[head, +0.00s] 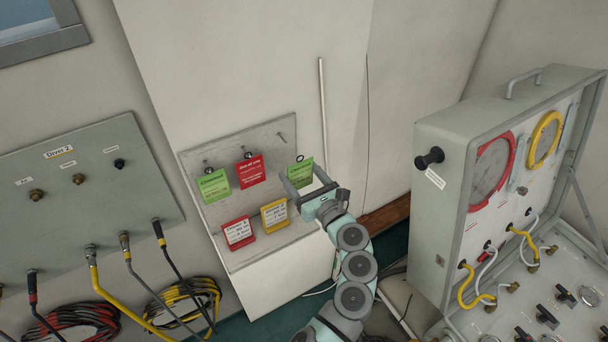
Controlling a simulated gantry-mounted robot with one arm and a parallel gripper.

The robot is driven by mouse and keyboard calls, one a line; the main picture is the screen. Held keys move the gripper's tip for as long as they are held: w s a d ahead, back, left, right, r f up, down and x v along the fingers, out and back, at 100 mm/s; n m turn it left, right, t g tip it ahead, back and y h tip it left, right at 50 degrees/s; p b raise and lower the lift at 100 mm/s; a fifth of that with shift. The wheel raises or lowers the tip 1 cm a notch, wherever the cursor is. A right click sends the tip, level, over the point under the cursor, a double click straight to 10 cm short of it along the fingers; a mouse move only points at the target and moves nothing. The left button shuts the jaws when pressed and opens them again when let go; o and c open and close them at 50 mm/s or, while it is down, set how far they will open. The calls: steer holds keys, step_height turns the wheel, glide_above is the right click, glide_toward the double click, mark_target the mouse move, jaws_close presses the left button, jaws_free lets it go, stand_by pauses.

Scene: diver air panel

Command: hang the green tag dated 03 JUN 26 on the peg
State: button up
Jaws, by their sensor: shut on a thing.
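A green tag (300,171) with a ring at its top is upright in front of the right part of the grey tag board (222,158). My gripper (303,181) is shut on this tag and hides its lower part. The date on it is too small to read. A bare peg (282,137) sticks out of the board's upper right, up and left of the held tag; they look apart. Another green tag (213,185) hangs at the board's upper left, its date also unreadable.
A red tag (251,171) hangs at the board's top middle. Another red tag (238,232) and a yellow tag (274,214) are lower on the board. A grey gauge case (438,220) stands at right. A thin pipe (323,115) runs up the wall beside the board.

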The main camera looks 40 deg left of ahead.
mark_target(280, 150)
steer(key=b+x, duration=0.2)
steer(key=x, duration=0.3)
steer(key=shift+f+b, duration=0.2)
steer(key=shift+b, duration=0.1)
stand_by(0.4)
steer(key=shift+w+a+p, duration=0.15)
steer(key=shift+a+p, duration=0.05)
steer(key=shift+p, duration=0.2)
stand_by(0.3)
steer(key=shift+w+a, duration=0.1)
steer(key=shift+a, duration=0.15)
stand_by(0.4)
steer(key=shift+w+a+b, duration=0.25)
steer(key=shift+a+b, duration=0.05)
steer(key=shift+a, duration=0.25)
steer(key=shift+w+a, duration=0.1)
steer(key=shift+a, duration=0.25)
steer(key=shift+w+a, duration=0.1)
steer(key=shift+a, duration=0.2)
steer(key=shift+f, duration=0.25)
stand_by(0.9)
steer(key=o, duration=1.4)
